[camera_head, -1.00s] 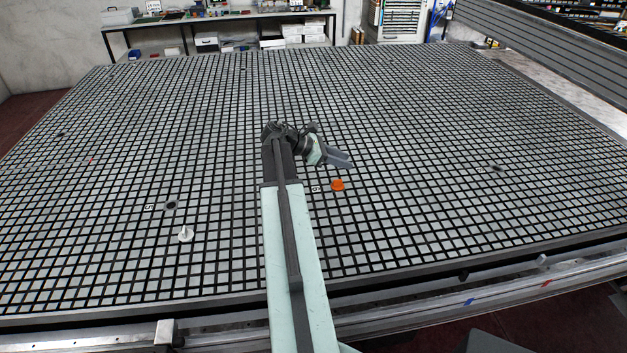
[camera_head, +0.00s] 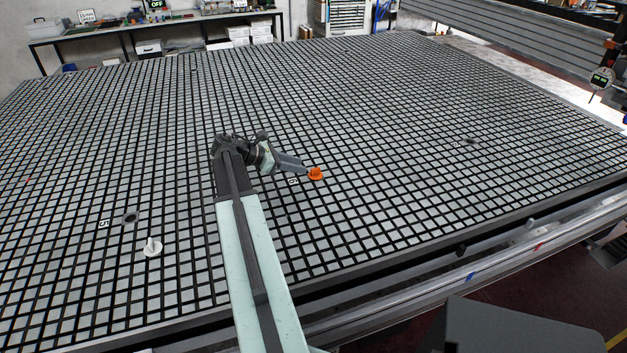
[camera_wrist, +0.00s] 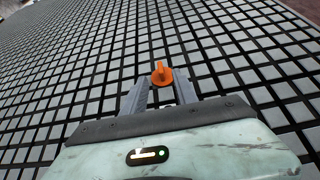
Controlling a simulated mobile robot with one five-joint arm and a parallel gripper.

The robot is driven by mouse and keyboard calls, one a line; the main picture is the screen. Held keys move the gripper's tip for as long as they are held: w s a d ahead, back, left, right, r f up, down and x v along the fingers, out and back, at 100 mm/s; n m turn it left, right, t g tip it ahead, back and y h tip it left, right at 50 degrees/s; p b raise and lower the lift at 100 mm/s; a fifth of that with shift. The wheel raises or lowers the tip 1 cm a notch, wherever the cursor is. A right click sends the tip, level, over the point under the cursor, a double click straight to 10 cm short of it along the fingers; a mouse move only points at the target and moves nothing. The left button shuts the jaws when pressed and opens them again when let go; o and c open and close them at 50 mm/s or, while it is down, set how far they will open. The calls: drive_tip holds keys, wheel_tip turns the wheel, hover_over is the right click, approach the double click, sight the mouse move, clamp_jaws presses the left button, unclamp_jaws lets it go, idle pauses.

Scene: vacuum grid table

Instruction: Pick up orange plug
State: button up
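The orange plug (camera_head: 316,174) sits on the grid table just right of my gripper's fingertips in the head view. In the wrist view, the orange plug (camera_wrist: 161,73) shows its upright tab and round base, centred at the tips of the two fingers. My gripper (camera_wrist: 160,82) is open, with one finger to each side of the plug's near edge. In the head view my gripper (camera_head: 304,171) points right, low over the table, its tips close to the plug. I cannot tell whether the fingers touch it.
A white plug (camera_head: 152,248) stands on the grid table (camera_head: 400,210) at the left, near a dark round hole (camera_head: 131,218). Another dark hole (camera_head: 470,141) is at the right. A workbench (camera_head: 150,30) stands behind the table.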

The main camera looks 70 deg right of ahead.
sight(316, 168)
drive_tip(key=b+x, duration=0.3)
drive_tip(key=x, duration=0.4)
drive_tip(key=shift+s+d, duration=0.2)
drive_tip(key=shift+s, duration=0.15)
clamp_jaws()
